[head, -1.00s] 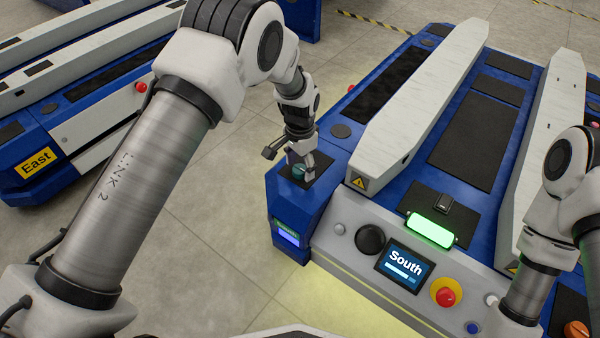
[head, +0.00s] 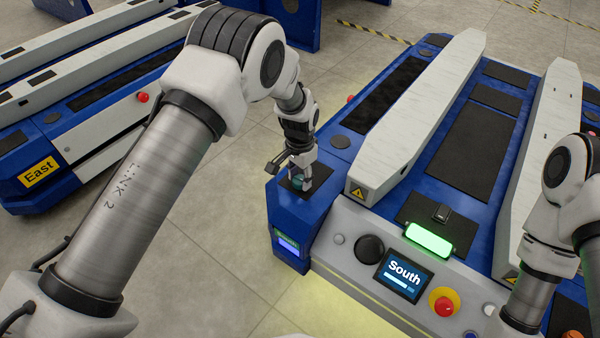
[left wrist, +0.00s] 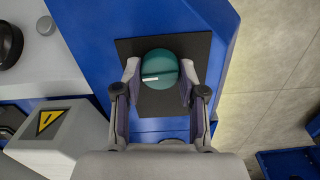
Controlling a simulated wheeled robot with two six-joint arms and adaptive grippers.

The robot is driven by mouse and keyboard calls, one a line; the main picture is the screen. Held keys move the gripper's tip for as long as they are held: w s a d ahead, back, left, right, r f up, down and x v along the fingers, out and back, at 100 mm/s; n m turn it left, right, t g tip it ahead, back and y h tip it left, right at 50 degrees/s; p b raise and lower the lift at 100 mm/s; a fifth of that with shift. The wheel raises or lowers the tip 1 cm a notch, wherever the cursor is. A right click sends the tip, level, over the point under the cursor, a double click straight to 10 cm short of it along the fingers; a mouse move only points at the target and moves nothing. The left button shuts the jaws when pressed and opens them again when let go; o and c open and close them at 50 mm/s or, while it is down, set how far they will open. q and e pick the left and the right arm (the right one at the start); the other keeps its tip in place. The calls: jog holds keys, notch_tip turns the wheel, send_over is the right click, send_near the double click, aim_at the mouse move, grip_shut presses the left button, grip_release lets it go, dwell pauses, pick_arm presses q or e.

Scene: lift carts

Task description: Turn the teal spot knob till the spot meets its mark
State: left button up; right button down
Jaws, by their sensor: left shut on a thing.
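The teal knob (left wrist: 160,67) is round with a short white line on its face, pointing to the left in the left wrist view. It sits on a black square plate (left wrist: 133,46) on the blue corner of the South cart. My left gripper (head: 297,184) is shut on the knob, with one finger on each side of it; it also shows in the left wrist view (left wrist: 159,80). In the head view the fingers hide most of the knob. A pale yellow glow (head: 330,305) lies on the floor by the cart's front. I cannot make out a mark. My right gripper is out of view.
The South cart's front panel has a screen (head: 403,275), a lit green lamp (head: 428,240), a black dial (head: 370,248) and a red stop button (head: 444,304). The East cart (head: 75,140) stands at the left. Bare floor lies between the carts.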

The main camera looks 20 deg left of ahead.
pick_arm(q)
jog(key=n+p, duration=0.2)
jog(key=p, duration=0.1)
jog(key=n+p, duration=0.2)
jog(key=shift+r, duration=0.25)
jog(key=n+p, duration=0.1)
jog(key=n, duration=0.1)
jog(key=shift+f+n+p, duration=0.15)
jog(key=shift+n+p, duration=0.15)
jog(key=shift+p, duration=0.05)
jog(key=shift+f+n+p, duration=0.15)
jog(key=shift+n+p, duration=0.45)
jog(key=shift+n, duration=1.1)
jog(key=o, duration=1.1)
jog(key=shift+o, duration=0.2)
